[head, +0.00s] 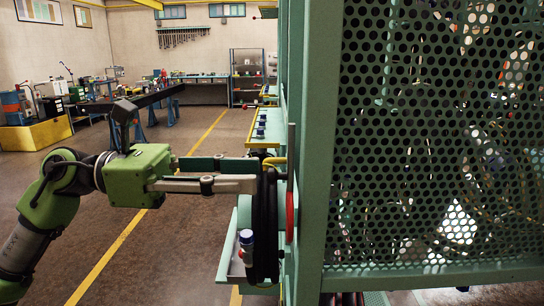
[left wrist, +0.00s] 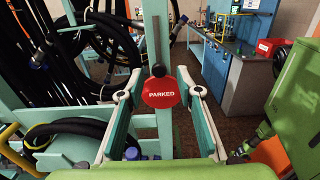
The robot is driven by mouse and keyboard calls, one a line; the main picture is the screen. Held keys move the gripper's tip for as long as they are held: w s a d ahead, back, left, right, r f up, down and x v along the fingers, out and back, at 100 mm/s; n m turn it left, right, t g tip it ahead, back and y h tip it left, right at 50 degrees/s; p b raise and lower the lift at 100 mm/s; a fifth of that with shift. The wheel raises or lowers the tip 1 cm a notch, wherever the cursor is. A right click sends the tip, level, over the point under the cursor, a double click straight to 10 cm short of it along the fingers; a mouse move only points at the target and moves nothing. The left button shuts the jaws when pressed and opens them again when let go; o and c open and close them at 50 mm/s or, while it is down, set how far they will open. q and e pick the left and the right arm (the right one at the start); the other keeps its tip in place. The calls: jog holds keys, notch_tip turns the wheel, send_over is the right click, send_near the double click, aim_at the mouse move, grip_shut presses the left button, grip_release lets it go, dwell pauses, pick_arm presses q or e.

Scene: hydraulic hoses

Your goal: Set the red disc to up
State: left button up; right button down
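The red disc (left wrist: 163,88) faces the left wrist view, its white word "PARKED" reading level. A black knob (left wrist: 158,71) sits at its top edge, in front of a green upright post. In the head view the red disc (head: 290,215) shows nearly edge-on at the rack's side. My left gripper (left wrist: 160,95) is open and empty, with one finger on each side of the disc in the picture. I cannot tell how far the tips are from it. In the head view my left gripper (head: 258,175) reaches right, to the rack's edge.
A black hose coil (head: 265,225) hangs at the rack, close to my left fingertips. A green perforated panel (head: 430,140) fills the right. A blue-capped hose fitting (head: 246,245) is below. The floor with its yellow line (head: 120,240) is clear on the left.

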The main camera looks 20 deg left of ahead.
aim_at(271, 169)
pick_arm(q)
jog(key=p+x, duration=0.1)
jog(key=x, duration=0.3)
jog(key=shift+w+d+p, duration=0.15)
jog(key=shift+d+p, duration=0.2)
jog(key=shift+d, duration=0.05)
grip_shut()
